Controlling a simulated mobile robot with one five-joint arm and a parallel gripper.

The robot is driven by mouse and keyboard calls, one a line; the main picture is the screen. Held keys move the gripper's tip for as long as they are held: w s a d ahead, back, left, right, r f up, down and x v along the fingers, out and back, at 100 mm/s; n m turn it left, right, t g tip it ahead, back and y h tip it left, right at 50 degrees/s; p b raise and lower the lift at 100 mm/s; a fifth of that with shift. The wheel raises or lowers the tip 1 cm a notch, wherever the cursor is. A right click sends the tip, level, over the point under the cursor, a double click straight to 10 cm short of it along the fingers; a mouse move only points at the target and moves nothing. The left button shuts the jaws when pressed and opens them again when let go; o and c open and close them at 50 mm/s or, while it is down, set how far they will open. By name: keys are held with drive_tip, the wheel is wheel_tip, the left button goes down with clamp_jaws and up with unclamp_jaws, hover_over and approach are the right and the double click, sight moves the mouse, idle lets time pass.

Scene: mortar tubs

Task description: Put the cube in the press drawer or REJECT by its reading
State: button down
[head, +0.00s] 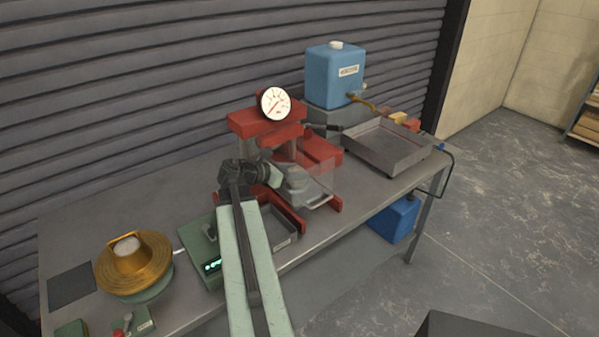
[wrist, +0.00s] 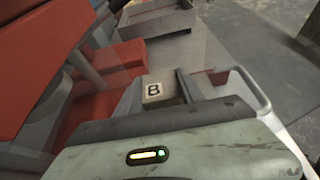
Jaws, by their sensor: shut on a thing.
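My gripper (head: 297,181) is in front of the red press (head: 268,124), by its clear guard. In the wrist view the jaws are shut on a grey cube (wrist: 158,92) marked with a black B on a white label. The cube is not distinct in the head view. The press drawer (head: 318,199) with its pale handle lies just below and right of my gripper; the handle also shows in the wrist view (wrist: 250,90). I cannot tell whether the cube touches the drawer. A grey tray (head: 290,238) with a small unreadable label stands before the press, partly hidden by my arm.
A green scale (head: 200,262) with a lit display, unreadable here, is left of my arm. A large grey tray (head: 386,150) and a blue tank (head: 335,75) stand right of the press. A blue bin (head: 394,220) is below the table.

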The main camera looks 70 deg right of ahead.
drive_tip(key=shift+r, duration=0.15)
drive_tip(key=shift+f, duration=0.2)
drive_tip(key=c, duration=0.7)
unclamp_jaws()
drive_tip(key=shift+r+p, duration=0.3)
drive_tip(key=shift+r, duration=0.05)
drive_tip(key=p+v, duration=0.4)
drive_tip(key=v, duration=0.8)
drive_tip(key=shift+f, duration=0.1)
